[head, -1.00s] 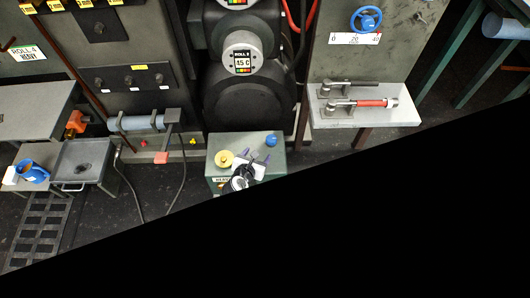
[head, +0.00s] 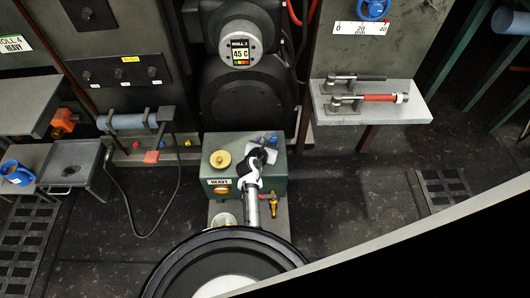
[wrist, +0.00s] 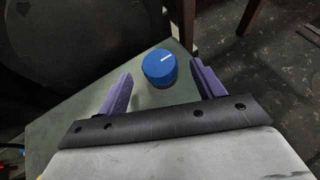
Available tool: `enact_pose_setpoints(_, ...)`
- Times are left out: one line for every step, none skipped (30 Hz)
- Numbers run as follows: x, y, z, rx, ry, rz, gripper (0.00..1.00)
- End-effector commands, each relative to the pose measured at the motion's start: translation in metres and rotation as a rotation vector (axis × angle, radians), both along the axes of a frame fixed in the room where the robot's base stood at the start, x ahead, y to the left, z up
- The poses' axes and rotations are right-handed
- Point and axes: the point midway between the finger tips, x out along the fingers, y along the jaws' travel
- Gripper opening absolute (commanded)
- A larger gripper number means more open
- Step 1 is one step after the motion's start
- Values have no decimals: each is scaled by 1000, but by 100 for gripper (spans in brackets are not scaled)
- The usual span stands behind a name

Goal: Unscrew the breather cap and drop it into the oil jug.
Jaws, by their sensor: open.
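A blue cap with a white line on top stands on the green box (head: 192,183); it shows in the wrist view (wrist: 159,68) and partly in the head view (head: 273,141). A round yellow cap (head: 220,159) sits on the same box, to the left. I cannot tell from the pictures which one is the breather cap. My gripper (wrist: 162,72) is open, its purple fingers on either side of the blue cap, with gaps visible. In the head view my gripper (head: 264,148) hides part of the box top. A blue jug (head: 17,173) stands at the far left.
A grey tray (head: 72,185) stands right of the jug. A metal cup (head: 223,221) and a brass tap (head: 273,210) are at the box's front. The large dark roll housing (head: 250,100) rises behind. A shelf with clamps (head: 415,112) is at the right.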

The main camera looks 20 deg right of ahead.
Motion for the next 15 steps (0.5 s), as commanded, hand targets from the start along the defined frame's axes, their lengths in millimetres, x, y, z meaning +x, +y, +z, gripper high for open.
enact_pose_setpoints(4, -3, -5, -1, -2, 0, 68)
enact_pose_setpoints(5, -4, -6, -2, -1, 0, 68)
enact_pose_setpoints(7, -5, -7, -2, -1, 0, 68)
enact_pose_setpoints(8, -6, -7, -2, -1, 0, 68)
enact_pose_setpoints(9, -7, -7, -2, -1, 1, 68)
enact_pose_setpoints(10, -7, -7, -2, -1, 1, 68)
enact_pose_setpoints(11, -8, -7, -2, -1, 1, 68)
enact_pose_setpoints(11, -8, -7, -1, -1, 1, 68)
enact_pose_setpoints(11, -8, -7, -1, -1, 1, 68)
enact_pose_setpoints(11, -8, -7, -1, -1, 1, 68)
enact_pose_setpoints(11, -8, -7, -1, -1, 1, 68)
enact_pose_setpoints(11, -8, -7, -1, -1, 1, 68)
enact_pose_setpoints(11, -8, -6, -1, -1, 1, 68)
enact_pose_setpoints(11, -8, -6, -1, -1, 1, 68)
enact_pose_setpoints(11, -8, -6, -1, -1, 1, 68)
